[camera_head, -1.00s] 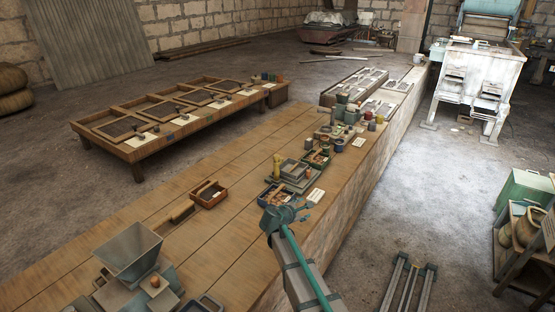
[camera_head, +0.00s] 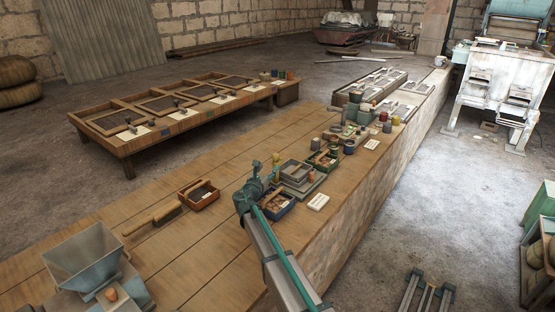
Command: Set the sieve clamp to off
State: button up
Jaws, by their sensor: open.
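A small grey sieve-like box (camera_head: 295,171) sits on a grey base on the long wooden bench, right of the picture's middle. A yellow upright piece (camera_head: 277,163) stands at its left edge. I cannot tell whether this is the clamp or which way the clamp is set. My gripper (camera_head: 266,169) is open and empty at the left of the yellow piece, with its fingers pointing up and away from me. Whether a finger touches the yellow piece is too small to tell.
A small brown box (camera_head: 199,194) and a hopper (camera_head: 85,258) stand to the left.

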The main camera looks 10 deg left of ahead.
aim_at(274, 159)
jog(key=p+x, duration=0.2)
jog(key=x, duration=0.8)
jog(key=shift+s, duration=0.1)
jog(key=shift+c, duration=0.2)
grip_shut()
